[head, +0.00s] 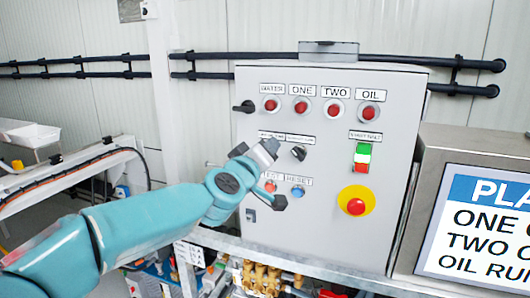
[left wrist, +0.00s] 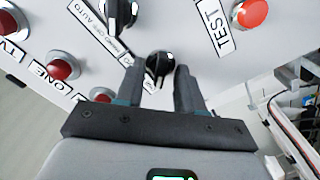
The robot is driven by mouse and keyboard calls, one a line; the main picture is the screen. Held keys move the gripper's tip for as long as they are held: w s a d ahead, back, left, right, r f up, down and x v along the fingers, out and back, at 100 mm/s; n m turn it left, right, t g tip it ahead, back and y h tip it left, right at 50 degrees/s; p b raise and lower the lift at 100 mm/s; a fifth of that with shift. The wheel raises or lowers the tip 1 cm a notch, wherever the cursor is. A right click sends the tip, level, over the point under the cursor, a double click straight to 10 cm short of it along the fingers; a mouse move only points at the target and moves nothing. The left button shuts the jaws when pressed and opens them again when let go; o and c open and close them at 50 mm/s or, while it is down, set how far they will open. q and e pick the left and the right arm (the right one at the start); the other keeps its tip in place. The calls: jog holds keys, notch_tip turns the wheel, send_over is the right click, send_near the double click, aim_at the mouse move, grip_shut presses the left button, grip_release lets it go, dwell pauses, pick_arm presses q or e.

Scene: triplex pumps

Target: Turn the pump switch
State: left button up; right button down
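The grey control panel (head: 330,115) carries two black rotary switches. The right switch (head: 298,153) is in plain view in the head view. It also shows at the top of the left wrist view (left wrist: 120,12). The left switch (left wrist: 159,68) sits between the fingertips of my left gripper (left wrist: 158,82) in the left wrist view. A label by the switches reads HAND OFF AUTO. In the head view my left gripper (head: 272,172) covers the left switch. Its fingers are apart, with narrow gaps to the knob. My right gripper is not in view.
Red lamps labelled WATER, ONE (head: 301,106), TWO and OIL line the panel's top. A green-and-red start/stop switch (head: 362,157) and a red emergency button (head: 356,206) on yellow sit right. A screen (head: 480,225) stands beside the panel. A black handle (head: 244,107) protrudes at the panel's left edge.

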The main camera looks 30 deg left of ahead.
pick_arm(q)
jog(key=shift+s, duration=0.1)
jog(key=p+v, duration=0.1)
jog(key=v, duration=1.5)
jog(key=shift+p, duration=0.3)
jog(key=shift+s, duration=0.15)
